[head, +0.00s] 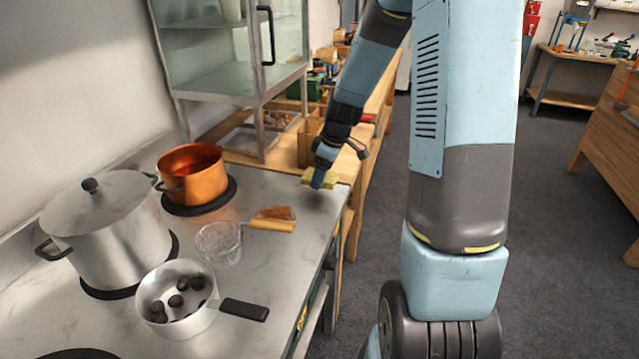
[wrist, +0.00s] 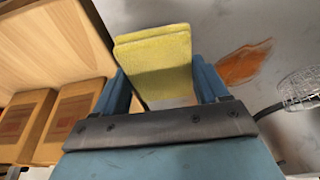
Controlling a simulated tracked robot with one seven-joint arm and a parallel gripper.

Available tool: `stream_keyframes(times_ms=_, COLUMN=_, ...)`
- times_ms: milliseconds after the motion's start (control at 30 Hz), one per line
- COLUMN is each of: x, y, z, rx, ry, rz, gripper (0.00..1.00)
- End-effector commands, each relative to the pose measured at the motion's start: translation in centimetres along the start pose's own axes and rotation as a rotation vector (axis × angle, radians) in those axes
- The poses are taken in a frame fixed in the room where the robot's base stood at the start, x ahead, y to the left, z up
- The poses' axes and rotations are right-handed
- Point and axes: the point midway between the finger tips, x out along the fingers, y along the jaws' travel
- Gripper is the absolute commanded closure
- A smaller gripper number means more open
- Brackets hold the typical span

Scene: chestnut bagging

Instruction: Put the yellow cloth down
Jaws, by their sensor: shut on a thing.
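The yellow cloth (wrist: 155,60) is a folded, thick pad held between the two fingers of my gripper (wrist: 160,92) in the wrist view. In the head view my gripper (head: 320,178) is over the far right end of the metal counter, near its edge. The cloth shows there as a small yellow piece (head: 309,177) around the fingertips. My gripper is shut on it. A shadow lies on the counter below, and the cloth looks a little above the surface.
A copper pot (head: 193,176), a lidded steel pot (head: 110,230) and a pan of chestnuts (head: 178,300) stand left. A wooden bench with boxes (head: 308,145) lies beyond.

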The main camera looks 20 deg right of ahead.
Motion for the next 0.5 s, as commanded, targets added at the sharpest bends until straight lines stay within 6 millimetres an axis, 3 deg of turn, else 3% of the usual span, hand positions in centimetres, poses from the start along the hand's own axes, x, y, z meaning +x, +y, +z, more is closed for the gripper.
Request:
stream_keyframes(times_ms=233, x=1.0, y=0.6, z=-0.1, rx=0.0, ry=-0.001, rz=-0.001, gripper=0.55)
stream_keyframes(times_ms=500, x=3.9, y=0.6, z=0.7, rx=0.0, ry=0.0, rz=0.0, gripper=0.55)
